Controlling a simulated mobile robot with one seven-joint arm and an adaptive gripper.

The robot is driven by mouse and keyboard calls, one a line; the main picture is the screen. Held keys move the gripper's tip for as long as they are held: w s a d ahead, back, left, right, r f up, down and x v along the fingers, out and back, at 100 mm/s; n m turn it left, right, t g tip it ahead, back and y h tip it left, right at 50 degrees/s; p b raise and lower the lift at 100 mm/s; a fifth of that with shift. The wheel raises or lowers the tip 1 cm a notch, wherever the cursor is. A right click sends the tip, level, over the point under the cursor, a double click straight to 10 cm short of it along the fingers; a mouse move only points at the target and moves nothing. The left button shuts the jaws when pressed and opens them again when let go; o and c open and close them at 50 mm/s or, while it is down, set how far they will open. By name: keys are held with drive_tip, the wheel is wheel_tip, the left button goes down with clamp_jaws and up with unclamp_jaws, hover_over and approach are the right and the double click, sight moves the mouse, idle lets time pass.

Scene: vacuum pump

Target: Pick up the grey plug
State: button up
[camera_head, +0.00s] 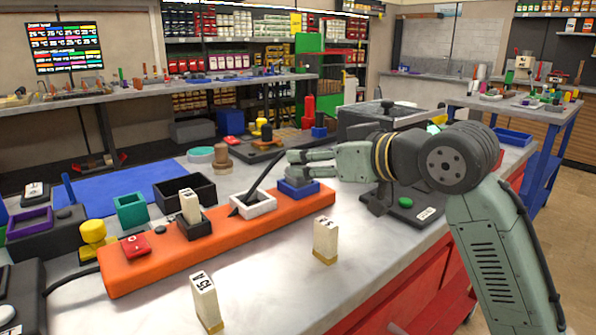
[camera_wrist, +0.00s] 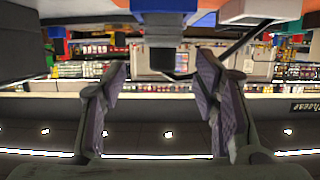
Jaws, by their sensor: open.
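The grey plug (camera_wrist: 163,58) is dark and stands out of a blue socket block (camera_wrist: 163,20) in the wrist view, which is upside down. In the head view the blue block (camera_head: 298,190) sits at the far right end of the orange strip (camera_head: 225,232). There the plug is mostly hidden by my gripper (camera_head: 287,163). My gripper is open, its fingers reaching left over the blue block. In the wrist view the plug lies in line with the gap between my two fingertips (camera_wrist: 161,72); contact cannot be told.
A black socket (camera_head: 194,227) holds a cream plug. Two cream blocks (camera_head: 325,240) (camera_head: 206,302) stand on the bench in front. Bench front is mostly clear.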

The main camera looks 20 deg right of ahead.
drive_tip(key=x, duration=0.5)
drive_tip(key=shift+a+p, duration=0.1)
drive_tip(key=shift+p, duration=0.2)
drive_tip(key=shift+s, duration=0.1)
drive_tip(key=shift+c, duration=0.5)
drive_tip(key=shift+r, duration=0.1)
drive_tip(key=c, duration=1.2)
